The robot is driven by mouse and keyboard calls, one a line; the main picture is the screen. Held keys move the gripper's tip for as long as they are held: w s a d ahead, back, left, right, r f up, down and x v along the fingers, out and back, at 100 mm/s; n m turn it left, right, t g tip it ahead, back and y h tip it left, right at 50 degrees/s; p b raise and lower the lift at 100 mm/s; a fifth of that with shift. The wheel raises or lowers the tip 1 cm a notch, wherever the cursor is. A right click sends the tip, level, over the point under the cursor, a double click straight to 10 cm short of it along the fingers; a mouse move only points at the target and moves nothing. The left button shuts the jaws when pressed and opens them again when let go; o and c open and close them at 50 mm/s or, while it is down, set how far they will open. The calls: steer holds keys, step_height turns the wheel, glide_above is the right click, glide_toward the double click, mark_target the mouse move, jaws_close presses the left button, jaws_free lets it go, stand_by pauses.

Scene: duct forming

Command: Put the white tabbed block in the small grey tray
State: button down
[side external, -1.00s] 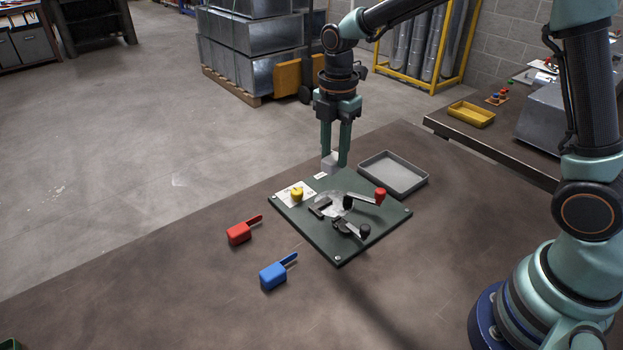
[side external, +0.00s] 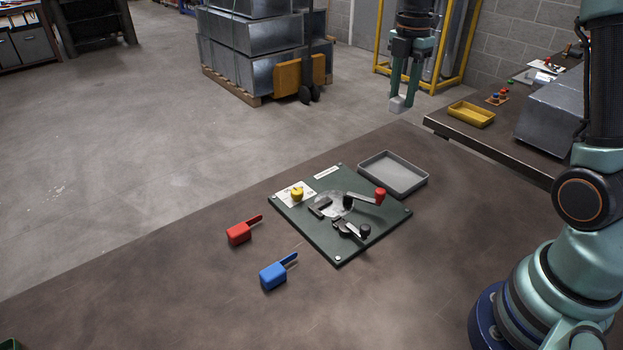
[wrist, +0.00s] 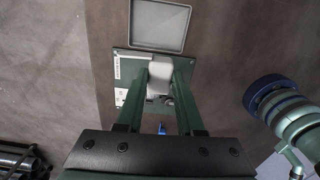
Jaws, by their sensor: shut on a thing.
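My gripper (side external: 401,98) is shut on the white tabbed block (side external: 397,104) and holds it in the air, high above the table's back edge. In the wrist view the white block (wrist: 160,73) sits between the fingertips of my gripper (wrist: 162,68); its tab cannot be made out. The small grey tray (side external: 400,186) lies on the brown table behind the green board and looks empty. In the wrist view the grey tray (wrist: 187,26) shows just beyond the block, which is not over it.
The dark green board (side external: 335,249) carries a yellow knob (side external: 297,194), a red-knobbed lever (side external: 380,195) and black clamp parts. A red scoop-like block (side external: 239,234) and a blue one (side external: 274,274) lie left of it. A yellow tray (side external: 471,114) stands on a side bench.

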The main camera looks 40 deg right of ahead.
steer(key=d+f, duration=0.1)
steer(key=f, duration=0.4)
steer(key=d+f, duration=0.1)
steer(key=f, duration=0.4)
steer(key=s+d+f, duration=0.1)
steer(key=f, duration=0.4)
steer(key=shift+d+f, duration=0.15)
steer(key=shift+d, duration=0.1)
steer(key=shift+f, duration=2.4)
steer(key=shift+f, duration=0.1)
steer(key=c, duration=0.5)
jaws_free()
steer(key=shift+c, duration=0.2)
